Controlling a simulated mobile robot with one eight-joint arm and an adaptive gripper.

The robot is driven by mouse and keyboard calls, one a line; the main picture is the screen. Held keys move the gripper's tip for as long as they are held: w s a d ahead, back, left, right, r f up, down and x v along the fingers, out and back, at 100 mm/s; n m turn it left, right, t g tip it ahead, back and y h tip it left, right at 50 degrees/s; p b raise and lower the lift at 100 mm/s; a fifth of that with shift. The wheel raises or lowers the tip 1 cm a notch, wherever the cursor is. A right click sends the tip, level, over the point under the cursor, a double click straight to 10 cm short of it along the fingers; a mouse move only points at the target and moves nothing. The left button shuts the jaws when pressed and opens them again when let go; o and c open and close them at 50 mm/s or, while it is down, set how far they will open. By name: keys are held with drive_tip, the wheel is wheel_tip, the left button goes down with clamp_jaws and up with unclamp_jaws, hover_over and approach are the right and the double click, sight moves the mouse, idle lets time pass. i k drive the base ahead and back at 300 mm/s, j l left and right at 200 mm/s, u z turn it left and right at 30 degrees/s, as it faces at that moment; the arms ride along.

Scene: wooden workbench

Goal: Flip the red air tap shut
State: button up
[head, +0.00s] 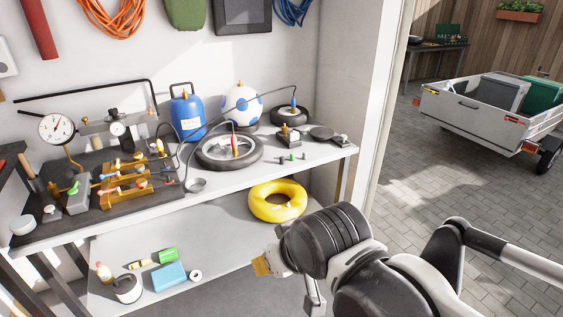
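A brass manifold with several coloured tap levers (124,183) sits on a dark board at the left of the bench. A small red-orange lever (141,183) shows on its front; it is too small to tell its exact angle. A red, upright valve piece (236,145) also stands in the middle of the tyre on the bench. My gripper (286,283) is in front of the bench, low and well to the right of the manifold, touching neither. One gold-tipped finger shows; the arm partly hides the rest, so its opening is unclear. I see nothing held.
The bench (215,190) also holds a pressure gauge (57,127), a blue tank (187,114), a white and blue ball (242,104) and a tyre (229,154). A yellow ring (278,213) lies on the lower shelf (215,245). A trailer (470,105) stands outside, right.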

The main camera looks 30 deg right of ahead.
sight(100, 192)
drive_tip(key=i+j, duration=0.25)
drive_tip(key=j, duration=0.2)
drive_tip(key=i+j, duration=0.3)
drive_tip(key=j, duration=0.15)
drive_tip(key=i+j, duration=0.25)
drive_tip(key=j, duration=0.15)
drive_tip(key=i+j, duration=0.25)
drive_tip(key=j, duration=0.2)
drive_tip(key=i, duration=0.25)
